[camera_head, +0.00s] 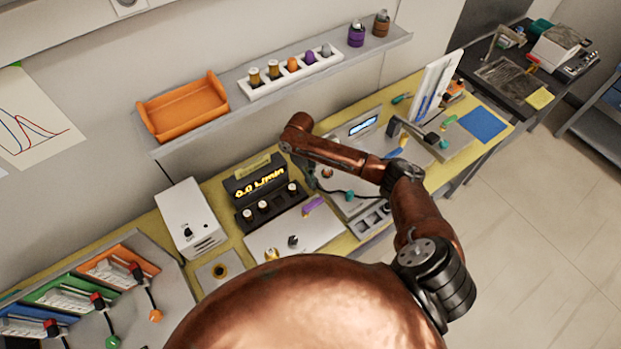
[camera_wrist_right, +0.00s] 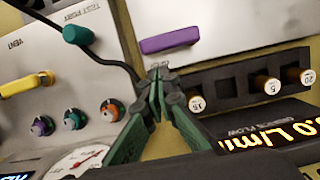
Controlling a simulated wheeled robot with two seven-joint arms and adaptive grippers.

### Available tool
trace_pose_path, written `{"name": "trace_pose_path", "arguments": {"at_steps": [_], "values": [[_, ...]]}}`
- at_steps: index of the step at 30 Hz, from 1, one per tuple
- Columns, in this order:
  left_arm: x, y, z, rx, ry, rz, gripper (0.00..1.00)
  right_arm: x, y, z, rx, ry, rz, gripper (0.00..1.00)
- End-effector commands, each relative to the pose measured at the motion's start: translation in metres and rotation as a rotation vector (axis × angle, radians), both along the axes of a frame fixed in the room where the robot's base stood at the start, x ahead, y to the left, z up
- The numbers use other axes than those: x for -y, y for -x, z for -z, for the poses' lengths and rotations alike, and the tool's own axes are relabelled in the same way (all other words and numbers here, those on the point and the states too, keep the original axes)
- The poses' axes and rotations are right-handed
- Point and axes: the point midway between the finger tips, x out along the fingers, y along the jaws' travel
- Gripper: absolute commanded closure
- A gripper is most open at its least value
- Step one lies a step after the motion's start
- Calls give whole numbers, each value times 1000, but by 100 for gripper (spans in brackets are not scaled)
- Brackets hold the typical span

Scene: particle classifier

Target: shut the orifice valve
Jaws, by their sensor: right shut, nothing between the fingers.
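A purple lever handle (camera_head: 313,205) sits on the white plate beside the dark flow block, and I take it to be the orifice valve; no label on it is readable. In the right wrist view the purple handle (camera_wrist_right: 169,40) lies lengthwise, just beyond the fingertips. My right gripper (camera_wrist_right: 160,76) has green fingers, shut and empty, with tips near the handle's near end; I cannot tell whether they touch it. In the head view my copper right arm reaches over the bench and its fingertips are hard to make out. My left gripper is not in view.
The flow block (camera_head: 262,190) reads 0.0 L/min and holds several capped plugs. A black hose runs from a teal plug (camera_wrist_right: 78,34) close to my fingers. A yellow lever (camera_wrist_right: 25,85), coloured knobs and a dial (camera_wrist_right: 75,163) are close by. A white box (camera_head: 190,218) stands left.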

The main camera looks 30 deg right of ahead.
Motion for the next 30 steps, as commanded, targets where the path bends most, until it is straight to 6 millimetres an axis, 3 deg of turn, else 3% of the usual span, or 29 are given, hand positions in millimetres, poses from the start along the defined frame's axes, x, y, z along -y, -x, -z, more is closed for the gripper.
{"name": "trace_pose_path", "arguments": {"at_steps": [4, 12, 19, 30], "values": [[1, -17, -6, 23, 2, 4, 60, 0, 7, 26, -2, 1, -1, 100], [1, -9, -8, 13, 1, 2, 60, 0, 14, 56, -1, 1, -3, 100], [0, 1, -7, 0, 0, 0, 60, 0, 14, 60, 1, 1, -3, 100], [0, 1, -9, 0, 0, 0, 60, -5, 12, 59, 0, 1, 8, 100]]}}
